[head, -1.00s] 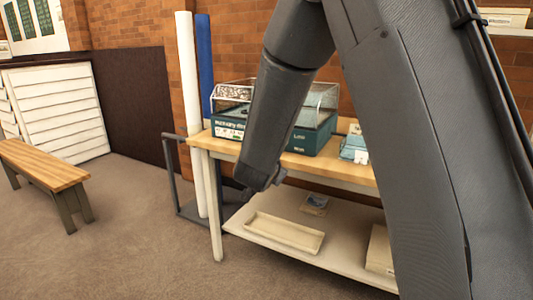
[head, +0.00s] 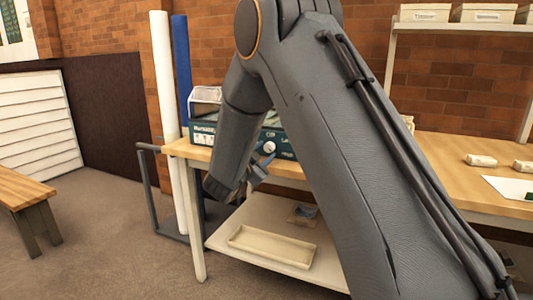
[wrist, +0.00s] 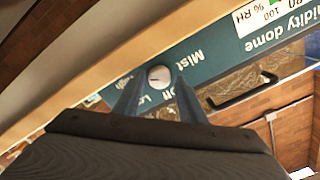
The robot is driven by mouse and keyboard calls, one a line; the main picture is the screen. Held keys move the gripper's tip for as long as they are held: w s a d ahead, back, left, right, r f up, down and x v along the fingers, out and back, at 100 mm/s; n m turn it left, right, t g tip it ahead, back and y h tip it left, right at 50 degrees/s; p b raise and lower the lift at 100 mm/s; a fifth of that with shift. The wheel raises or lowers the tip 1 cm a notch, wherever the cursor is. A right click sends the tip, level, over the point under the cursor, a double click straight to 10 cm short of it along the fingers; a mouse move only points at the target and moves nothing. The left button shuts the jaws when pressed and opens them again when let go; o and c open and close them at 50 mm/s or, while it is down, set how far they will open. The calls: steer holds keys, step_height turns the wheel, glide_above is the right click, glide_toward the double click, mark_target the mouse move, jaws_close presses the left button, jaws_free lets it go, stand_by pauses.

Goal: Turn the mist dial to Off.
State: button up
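The mist dial (wrist: 159,76) is a small round white knob on the teal front panel (wrist: 215,55) of the humidity dome box. I cannot tell which setting the dial points at. My gripper (wrist: 158,92) is open, its two fingers apart and reaching toward the dial, one on either side of it in the picture; contact is not clear. In the head view the dial (head: 269,147) shows just above my gripper (head: 258,172).
The box stands on a wooden-topped bench (head: 440,150). A black handle (wrist: 240,95) is near my fingers in the wrist view. A lower shelf holds a cream tray (head: 272,246). White and blue rolls (head: 166,110) stand at the bench's left end.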

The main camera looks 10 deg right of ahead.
steer(key=shift+w+d, duration=0.25)
steer(key=shift+w, duration=0.1)
